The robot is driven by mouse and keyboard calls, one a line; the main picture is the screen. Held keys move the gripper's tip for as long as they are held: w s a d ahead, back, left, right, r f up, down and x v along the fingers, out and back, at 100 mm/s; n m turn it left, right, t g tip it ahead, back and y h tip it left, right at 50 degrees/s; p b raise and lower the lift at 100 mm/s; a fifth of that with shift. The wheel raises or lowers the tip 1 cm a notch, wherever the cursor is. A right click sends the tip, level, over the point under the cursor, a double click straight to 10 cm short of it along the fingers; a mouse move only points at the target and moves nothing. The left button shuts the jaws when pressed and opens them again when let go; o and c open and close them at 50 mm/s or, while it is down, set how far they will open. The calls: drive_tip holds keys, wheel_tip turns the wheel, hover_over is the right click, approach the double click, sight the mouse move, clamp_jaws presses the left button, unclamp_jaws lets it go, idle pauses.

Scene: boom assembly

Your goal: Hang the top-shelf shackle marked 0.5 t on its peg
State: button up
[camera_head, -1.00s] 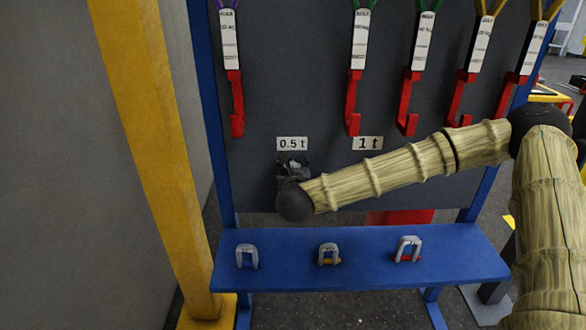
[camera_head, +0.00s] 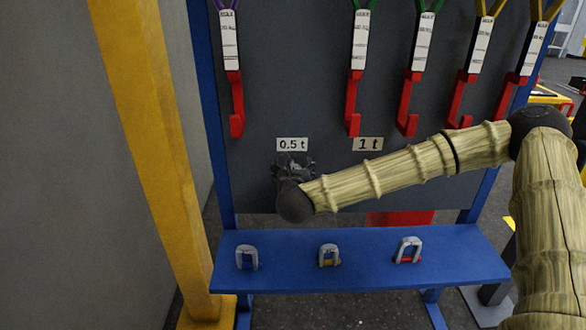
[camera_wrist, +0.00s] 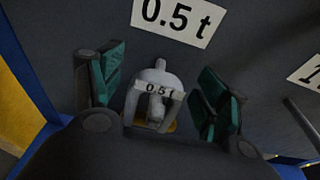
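The grey shackle marked 0.5 t (camera_wrist: 175,109) is on the dark board below the 0.5 t sign (camera_wrist: 178,16), upright with a yellow pin at its bottom. It appears to hang there, with a pale rounded part inside its bow; whether that is the peg I cannot tell for sure. My gripper (camera_wrist: 160,95) is open, with one green-padded finger on each side of the shackle and gaps between. In the head view my gripper (camera_head: 294,168) is below the 0.5 t sign (camera_head: 292,144) and hides the shackle and peg.
A 1 t sign (camera_head: 367,144) is to the right. Red hooks (camera_head: 237,105) on straps hang above. The blue shelf (camera_head: 375,275) below holds three shackles (camera_head: 247,258). A yellow post (camera_head: 150,160) stands at left.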

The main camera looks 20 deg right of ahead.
drive_tip(key=v, duration=1.2)
drive_tip(key=s+a+f+n+g+y, duration=0.1)
drive_tip(key=s+a+f+n+y, duration=0.1)
drive_tip(key=a+f+n, duration=0.3)
drive_tip(key=s+a+f+n+g+y, duration=0.1)
drive_tip(key=s+f+n, duration=0.15)
drive_tip(key=f, duration=0.45)
drive_tip(key=s+a+f+n+g+y, duration=0.1)
drive_tip(key=a+f+n+y, duration=0.15)
drive_tip(key=f+n, duration=0.3)
drive_tip(key=s+a+f+n+g, duration=0.2)
drive_tip(key=s+f+n+g, duration=0.3)
drive_tip(key=s+f+n, duration=1.05)
drive_tip(key=s+d+f+n+g+h, duration=0.1)
drive_tip(key=s+d+f+n+g, duration=0.35)
drive_tip(key=s+d+f, duration=0.35)
drive_tip(key=s+d+f+n+g+h, duration=0.1)
drive_tip(key=s+d+f+n+g, duration=0.35)
drive_tip(key=s, duration=0.45)
wheel_tip(320, 180, up, 15)
drive_tip(key=n+t+p, duration=0.1)
drive_tip(key=t+p, duration=0.1)
drive_tip(key=p, duration=1.3)
drive_tip(key=shift+d+r, duration=0.15)
drive_tip(key=shift+d, duration=0.15)
drive_tip(key=shift+s+y, duration=0.15)
drive_tip(key=shift+y, duration=0.1)
